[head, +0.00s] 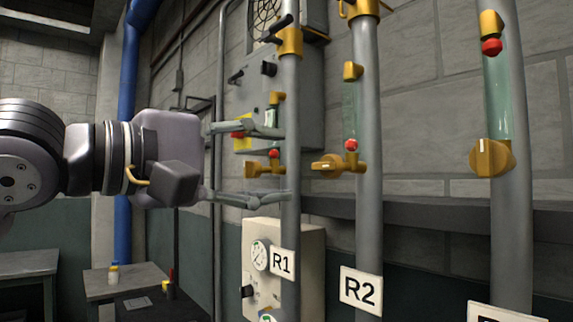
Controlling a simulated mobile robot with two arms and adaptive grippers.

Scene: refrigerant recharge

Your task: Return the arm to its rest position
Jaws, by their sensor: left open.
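My left gripper (282,164) comes in from the left and is open. Its two fingers are spread one above the other, and their tips reach the pipe labelled R1 (291,215). A yellow valve handle (263,169) with a red knob above it shows between the fingers. I cannot tell whether the fingers touch the pipe or the valve. I see nothing held in the jaws. My right gripper is not in view.
Pipe R2 (369,225) and another pipe (511,240) stand to the right, with yellow valves. A grey panel (307,115) and a beige gauge box (311,240) are behind R1. A small table (105,290) with small items stands at lower left.

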